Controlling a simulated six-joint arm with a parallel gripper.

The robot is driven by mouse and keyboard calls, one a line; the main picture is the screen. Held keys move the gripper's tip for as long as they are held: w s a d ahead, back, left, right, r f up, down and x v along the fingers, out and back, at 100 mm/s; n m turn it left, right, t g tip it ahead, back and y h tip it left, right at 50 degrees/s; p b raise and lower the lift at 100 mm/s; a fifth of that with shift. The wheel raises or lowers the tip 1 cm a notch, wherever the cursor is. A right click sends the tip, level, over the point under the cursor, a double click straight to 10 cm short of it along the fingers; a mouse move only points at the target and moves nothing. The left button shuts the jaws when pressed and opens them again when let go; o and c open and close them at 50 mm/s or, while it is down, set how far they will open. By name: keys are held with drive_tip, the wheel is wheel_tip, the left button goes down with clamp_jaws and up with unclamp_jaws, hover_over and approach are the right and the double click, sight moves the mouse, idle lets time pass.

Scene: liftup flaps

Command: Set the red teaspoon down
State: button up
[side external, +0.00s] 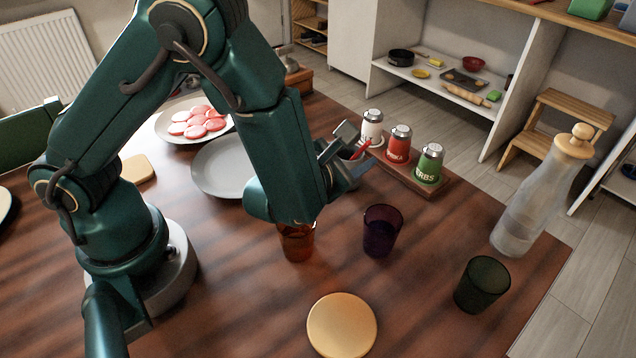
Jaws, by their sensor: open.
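The red teaspoon (361,149) shows only as a short red piece, tilted, at the jaws of my gripper (354,151). My gripper is open, with its fingers on either side of the red piece. A small grey vessel (349,154) shows partly behind the fingers. The rest of the spoon is hidden, and I cannot tell whether it stands in the vessel or touches a finger.
A wooden rack (433,190) with white (372,127), red (397,146) and green (428,166) shakers stands close right of my gripper. Orange (297,243), purple (381,232) and dark green (482,285) glasses, a bottle (530,210) and a grey plate (222,168) stand around.

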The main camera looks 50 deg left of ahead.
drive_tip(key=shift+x, duration=1.8)
drive_tip(key=shift+r, duration=0.1)
clamp_jaws()
